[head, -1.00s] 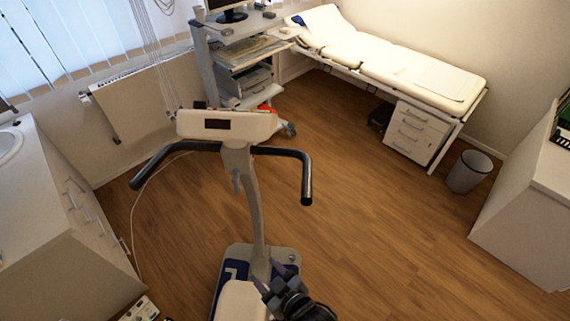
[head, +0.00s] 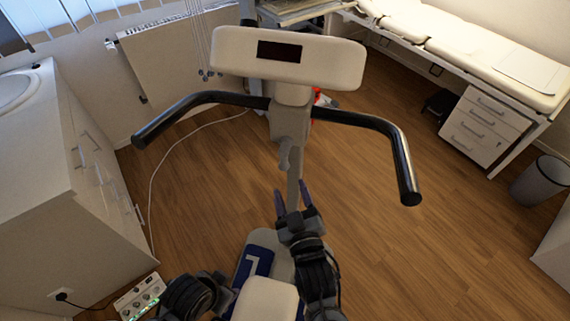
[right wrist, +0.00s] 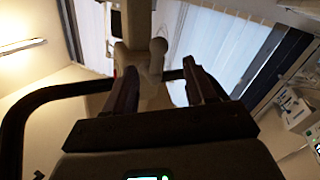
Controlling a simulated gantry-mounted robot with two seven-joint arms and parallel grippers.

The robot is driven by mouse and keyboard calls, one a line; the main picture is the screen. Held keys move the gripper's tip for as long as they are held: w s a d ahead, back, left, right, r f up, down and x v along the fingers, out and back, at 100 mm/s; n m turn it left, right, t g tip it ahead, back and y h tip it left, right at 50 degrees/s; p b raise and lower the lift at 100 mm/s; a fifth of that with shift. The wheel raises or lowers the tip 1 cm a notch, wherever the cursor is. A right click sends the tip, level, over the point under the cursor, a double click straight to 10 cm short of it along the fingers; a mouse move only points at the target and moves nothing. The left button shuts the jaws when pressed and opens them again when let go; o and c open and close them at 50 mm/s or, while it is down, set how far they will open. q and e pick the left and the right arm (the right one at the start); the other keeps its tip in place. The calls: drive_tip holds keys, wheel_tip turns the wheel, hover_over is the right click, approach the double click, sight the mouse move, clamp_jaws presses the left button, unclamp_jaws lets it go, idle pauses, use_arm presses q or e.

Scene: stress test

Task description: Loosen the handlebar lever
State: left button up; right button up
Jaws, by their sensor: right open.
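The exercise bike's handlebar (head: 200,100) has dark curved grips on both sides of a pale post, below the console. The handlebar lever (head: 285,157) is a small grey knob-ended piece hanging on the front of the post. My right gripper (head: 292,201) is open and empty, just below the lever and pointing up at it. In the right wrist view the lever (right wrist: 157,56) shows beyond and between the two open fingers (right wrist: 163,88), with no visible contact. My left gripper (head: 200,295) is low at the left of the bike seat; its fingers are not clear.
The console (head: 330,60) sits above the handlebar, and the seat (head: 268,300) is below my right gripper. A white cabinet (head: 70,210) stands left. A small control box (head: 138,298) lies low on the left.

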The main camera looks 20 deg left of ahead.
sight(284, 168)
drive_tip(key=b+x, duration=0.1)
drive_tip(key=x, duration=0.9)
drive_tip(key=shift+w+a, duration=0.2)
drive_tip(key=shift+w, duration=0.1)
drive_tip(key=shift+r, duration=0.1)
clamp_jaws()
